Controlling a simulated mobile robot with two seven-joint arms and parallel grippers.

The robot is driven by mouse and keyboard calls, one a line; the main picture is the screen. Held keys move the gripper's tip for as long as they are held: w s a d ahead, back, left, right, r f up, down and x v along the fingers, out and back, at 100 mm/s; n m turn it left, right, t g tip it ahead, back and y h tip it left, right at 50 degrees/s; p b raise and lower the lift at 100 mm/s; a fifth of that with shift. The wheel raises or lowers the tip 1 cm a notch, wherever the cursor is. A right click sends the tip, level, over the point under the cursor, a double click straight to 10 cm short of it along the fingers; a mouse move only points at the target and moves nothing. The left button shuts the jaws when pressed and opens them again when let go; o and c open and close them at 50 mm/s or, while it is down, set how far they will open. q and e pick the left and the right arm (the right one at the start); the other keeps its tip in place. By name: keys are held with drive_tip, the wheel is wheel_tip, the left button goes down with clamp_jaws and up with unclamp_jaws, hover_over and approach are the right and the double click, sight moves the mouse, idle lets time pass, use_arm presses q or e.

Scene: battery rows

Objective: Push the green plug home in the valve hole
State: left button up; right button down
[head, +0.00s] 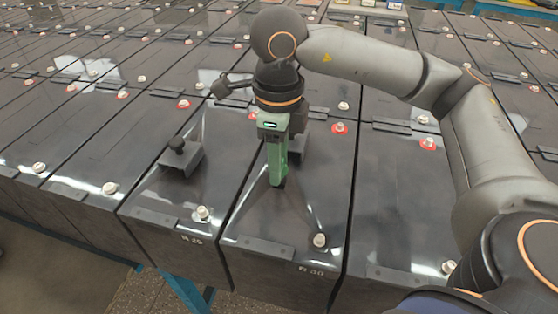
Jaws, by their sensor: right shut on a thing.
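My right gripper (277,182) reaches straight down onto the top of the black battery marked 30 (262,222). Its body and lower part look green, with a dark tip at the battery top. The jaws are shut, and the green plug is between them, hardly told apart from the green gripper. The valve hole is hidden under the gripper tip, so I cannot tell how deep the plug sits. My left gripper is not in view.
A grey bracket (298,146) stands just behind the gripper. Pale terminals (320,240) rise from the batteries. Rows of batteries fill the surroundings; open floor (60,255) lies at front left.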

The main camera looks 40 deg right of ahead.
idle(1.0)
drive_tip(key=shift+f+b, duration=1.35)
drive_tip(key=shift+b, duration=0.15)
idle(0.8)
drive_tip(key=shift+s, duration=0.1)
drive_tip(key=shift+c, duration=2)
unclamp_jaws()
drive_tip(key=shift+f, duration=0.1)
drive_tip(key=c, duration=0.4)
drive_tip(key=o, duration=0.5)
drive_tip(key=shift+s+a, duration=0.15)
